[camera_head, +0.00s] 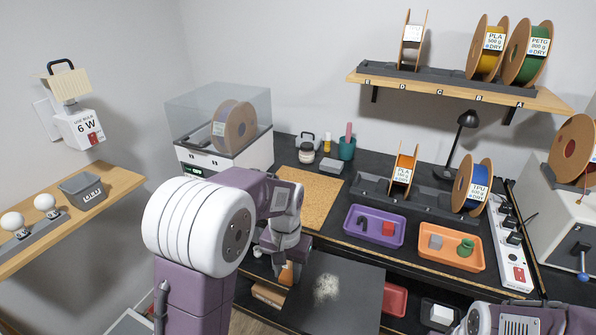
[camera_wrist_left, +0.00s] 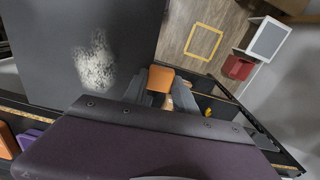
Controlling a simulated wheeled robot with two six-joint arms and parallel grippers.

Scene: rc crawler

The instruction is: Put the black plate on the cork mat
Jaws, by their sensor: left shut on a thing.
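The black plate (camera_head: 352,298) is a flat dark sheet with a pale speckled patch on it. It is in front of the bench, below the bench top, and fills the upper left of the wrist view (camera_wrist_left: 40,55). My left gripper (camera_head: 287,272) is shut at the plate's left edge, by an orange tab (camera_wrist_left: 160,77); its fingertips are partly hidden. The cork mat (camera_head: 307,192) lies bare on the black bench top, behind my left arm, which covers part of it. My right gripper is out of view; only part of that arm shows at the lower right.
A printer-like box with a clear cover (camera_head: 222,125) stands left of the mat. A purple tray (camera_head: 374,228), an orange tray (camera_head: 449,246) and a spool rack (camera_head: 420,200) stand to its right. A red bin (camera_head: 396,299) is below the bench top.

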